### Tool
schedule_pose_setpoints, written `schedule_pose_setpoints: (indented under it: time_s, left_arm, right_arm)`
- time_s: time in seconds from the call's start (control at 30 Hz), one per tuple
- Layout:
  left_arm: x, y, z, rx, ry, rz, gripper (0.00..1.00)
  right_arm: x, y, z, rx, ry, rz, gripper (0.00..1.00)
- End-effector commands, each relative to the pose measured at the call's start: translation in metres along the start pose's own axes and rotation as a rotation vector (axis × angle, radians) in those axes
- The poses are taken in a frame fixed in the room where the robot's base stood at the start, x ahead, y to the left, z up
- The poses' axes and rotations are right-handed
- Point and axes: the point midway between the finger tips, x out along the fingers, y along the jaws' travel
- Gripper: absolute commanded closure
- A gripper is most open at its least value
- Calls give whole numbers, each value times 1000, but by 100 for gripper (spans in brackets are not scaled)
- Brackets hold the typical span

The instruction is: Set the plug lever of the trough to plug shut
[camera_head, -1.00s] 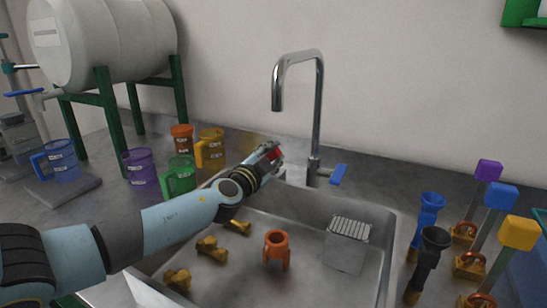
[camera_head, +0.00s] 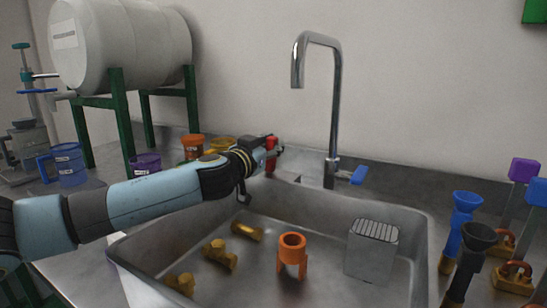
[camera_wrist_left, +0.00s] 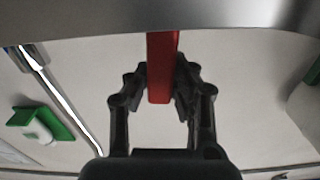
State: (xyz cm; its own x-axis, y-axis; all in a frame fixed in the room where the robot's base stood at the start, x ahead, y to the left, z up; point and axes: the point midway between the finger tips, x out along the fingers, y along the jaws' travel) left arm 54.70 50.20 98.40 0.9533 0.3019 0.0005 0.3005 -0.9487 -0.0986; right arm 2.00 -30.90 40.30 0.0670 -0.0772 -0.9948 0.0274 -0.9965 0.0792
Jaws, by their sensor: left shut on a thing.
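The plug lever is a red handle (camera_head: 271,154) at the back rim of the metal sink trough (camera_head: 415,225) in the head view. It also shows as a red bar (camera_wrist_left: 161,68) in the left wrist view, upright between the fingers. My left gripper (camera_head: 272,153) is at the lever, and its fingers (camera_wrist_left: 161,88) are shut on it from both sides. My right gripper is not in view.
A chrome faucet (camera_head: 335,110) with a blue handle (camera_head: 357,175) stands right of the lever. In the trough are an orange cup-like part (camera_head: 292,255), brass fittings (camera_head: 219,254) and a grey ribbed block (camera_head: 371,252). Mugs (camera_head: 68,165) stand left.

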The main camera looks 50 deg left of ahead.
Motion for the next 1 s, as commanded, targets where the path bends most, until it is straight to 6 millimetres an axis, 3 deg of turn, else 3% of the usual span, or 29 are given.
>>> schedule_pose_setpoints:
  time_s: [0.3, 0.77, 0.8, 1.0]
  left_arm:
    - [-1, 2, 2, -104, -4, 0, 100]
    - [-1, 3, 2, -121, -5, 0, 100]
    - [-1, 2, 2, -121, -5, -1, 79]
    - [0, 2, 1, -118, -3, -1, 54]
  right_arm:
    - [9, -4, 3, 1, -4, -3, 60]
    - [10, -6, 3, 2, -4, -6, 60]
    - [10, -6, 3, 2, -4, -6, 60]
    - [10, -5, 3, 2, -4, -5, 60]
